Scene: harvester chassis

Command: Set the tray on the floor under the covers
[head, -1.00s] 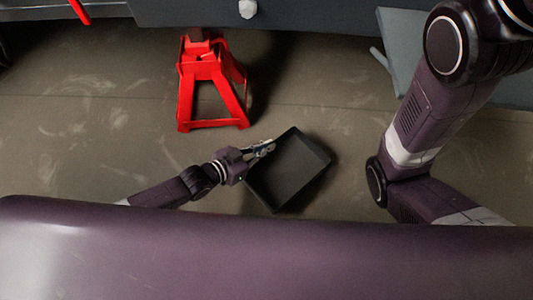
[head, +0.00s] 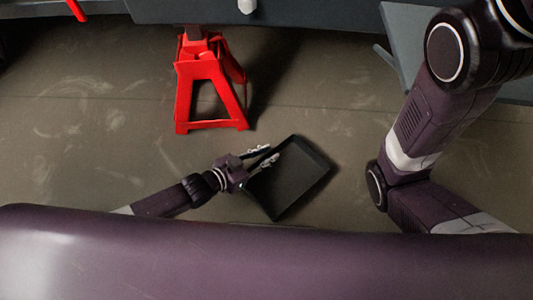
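The dark, square, shallow tray (head: 300,180) appears to lie on the floor near the middle of the head view, turned at an angle. My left gripper (head: 268,156) is at the tray's upper left edge, its fingers spread apart. Whether a finger still touches the rim cannot be told. My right arm shows at the right, but its gripper is out of view. The covers cannot be made out for certain; a dark chassis edge (head: 190,12) runs along the top.
A red jack stand (head: 211,95) stands on the floor just above and left of the tray. A grey-blue panel (head: 405,45) is at the upper right. A white knob (head: 247,6) sits on the chassis edge. Bare floor (head: 90,130) lies left.

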